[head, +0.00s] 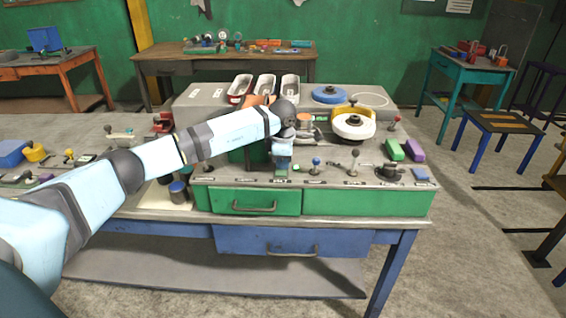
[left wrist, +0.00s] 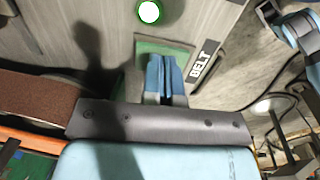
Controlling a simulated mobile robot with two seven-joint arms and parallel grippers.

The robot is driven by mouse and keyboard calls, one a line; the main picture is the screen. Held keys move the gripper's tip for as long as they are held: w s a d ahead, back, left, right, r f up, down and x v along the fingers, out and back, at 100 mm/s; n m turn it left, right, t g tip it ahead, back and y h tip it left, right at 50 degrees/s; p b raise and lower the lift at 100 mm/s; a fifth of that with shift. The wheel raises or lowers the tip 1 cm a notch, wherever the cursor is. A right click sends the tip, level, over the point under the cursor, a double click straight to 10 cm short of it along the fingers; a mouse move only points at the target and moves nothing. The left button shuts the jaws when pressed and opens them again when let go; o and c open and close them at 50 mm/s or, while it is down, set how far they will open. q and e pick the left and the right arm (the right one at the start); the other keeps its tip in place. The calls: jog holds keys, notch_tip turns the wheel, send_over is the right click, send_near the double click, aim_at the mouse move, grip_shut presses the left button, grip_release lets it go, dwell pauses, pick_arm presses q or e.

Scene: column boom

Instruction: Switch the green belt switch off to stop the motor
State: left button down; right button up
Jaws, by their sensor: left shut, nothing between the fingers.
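The green belt switch (left wrist: 182,48) shows as a green plate beside the BELT label in the left wrist view, partly covered by my left gripper. My left gripper (left wrist: 165,92) is shut and empty, its blue fingertips over the green plate. I cannot tell whether they touch it or which way the switch is set. In the head view my left gripper (head: 282,163) points down at the front of the panel, just above a small green patch of the switch (head: 281,173). My right gripper is not in view.
A round white lamp (left wrist: 149,12) with a green rim is near the switch. Right of my gripper stand a blue-knobbed lever (head: 316,162) and a grey-knobbed lever (head: 355,154).

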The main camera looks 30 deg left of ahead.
pick_arm(q)
notch_tip(320, 180, up, 4)
jog(key=shift+s+r+p, duration=0.15)
jog(key=shift+p, duration=0.9)
notch_tip(320, 180, up, 4)
jog(key=b, duration=0.1)
notch_tip(320, 180, up, 5)
send_over(283, 173)
jog(key=shift+s+r+b, duration=0.1)
jog(key=shift+s+b, duration=0.1)
jog(key=shift+b, duration=0.25)
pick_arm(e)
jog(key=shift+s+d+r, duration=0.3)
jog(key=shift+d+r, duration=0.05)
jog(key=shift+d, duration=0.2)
